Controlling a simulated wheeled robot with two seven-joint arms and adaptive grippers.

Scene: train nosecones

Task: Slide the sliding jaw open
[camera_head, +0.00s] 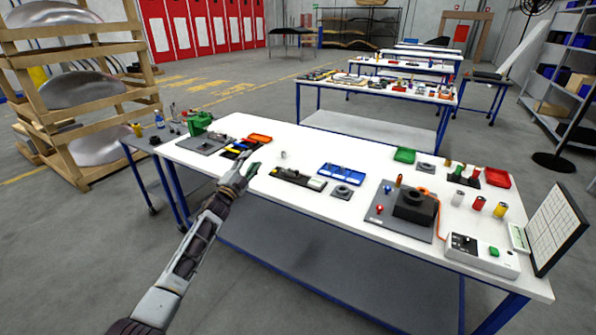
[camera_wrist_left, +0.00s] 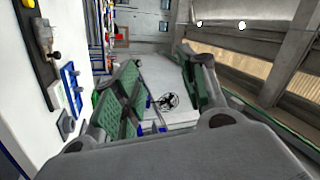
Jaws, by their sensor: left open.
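A green vise-like fixture (camera_head: 199,122) stands on a grey plate at the left end of the white table. Its sliding jaw cannot be told apart at this size. A long black base (camera_head: 297,178) with small parts on it lies near the table's front edge; it seems to show at the upper left of the left wrist view (camera_wrist_left: 35,62). My left gripper (camera_head: 246,167) is open and empty over the front left of the table, right of the green fixture and left of the black base. Its spread green-padded fingers show in the left wrist view (camera_wrist_left: 160,62). My right gripper is not in view.
A blue tray (camera_head: 340,174) and a small grey block (camera_head: 342,191) sit mid-table. The back middle is clear.

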